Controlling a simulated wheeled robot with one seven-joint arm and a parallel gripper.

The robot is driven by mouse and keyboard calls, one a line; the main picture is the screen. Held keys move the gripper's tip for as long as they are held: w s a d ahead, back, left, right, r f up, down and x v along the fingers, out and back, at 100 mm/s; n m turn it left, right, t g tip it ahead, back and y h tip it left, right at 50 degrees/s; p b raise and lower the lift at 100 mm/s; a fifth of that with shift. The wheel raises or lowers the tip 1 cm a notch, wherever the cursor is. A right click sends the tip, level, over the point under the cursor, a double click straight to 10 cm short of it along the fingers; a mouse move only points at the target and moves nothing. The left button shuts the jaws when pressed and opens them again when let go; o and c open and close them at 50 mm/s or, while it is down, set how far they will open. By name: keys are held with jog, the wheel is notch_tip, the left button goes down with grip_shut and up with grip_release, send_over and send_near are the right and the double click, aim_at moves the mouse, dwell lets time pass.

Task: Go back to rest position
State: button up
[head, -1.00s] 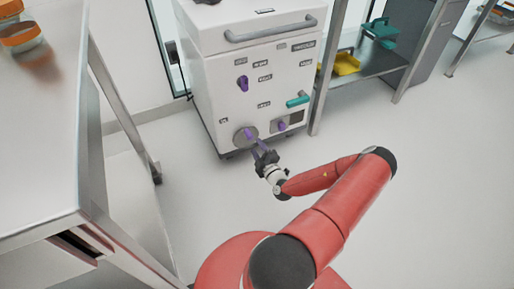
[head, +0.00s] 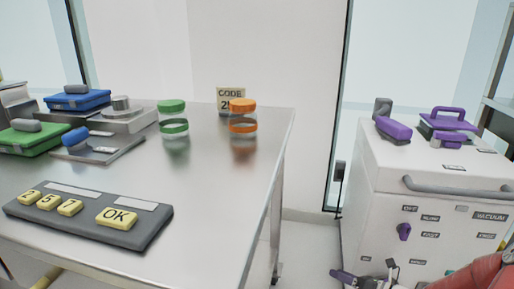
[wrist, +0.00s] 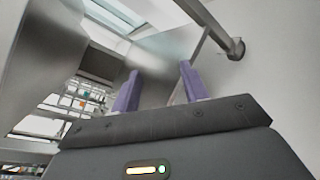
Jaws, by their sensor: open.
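My gripper shows at the bottom of the head view (head: 349,278), low in front of the white machine (head: 378,215), partly cut off by the frame edge. In the wrist view my gripper (wrist: 158,72) has its two purple fingers well apart with nothing between them. Part of my red arm shows at the lower right corner of the head view. The machine's front has a purple knob (head: 404,231) and several small labels. My gripper appears clear of the machine's front, though the exact gap is hard to tell.
A steel table (head: 225,190) at left holds a keypad (head: 95,215), a green-lidded jar (head: 172,117), an orange-lidded jar (head: 242,115), a code sign (head: 230,97) and blue and green cases. A grey handle (head: 460,187) sticks out from the machine. Floor shows between table and machine.

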jog(key=s+a+r+n+g+h, duration=0.4)
jog(key=s+a+r+n+g, duration=0.65)
jog(key=n, duration=0.85)
jog(key=s+r+n+t+h, duration=0.5)
jog(key=s+r+n+h, duration=0.2)
jog(key=s+r+n, duration=0.6)
jog(key=shift+r+n+h, duration=0.2)
jog(key=shift+n+h, duration=0.2)
jog(key=shift+n, duration=1)
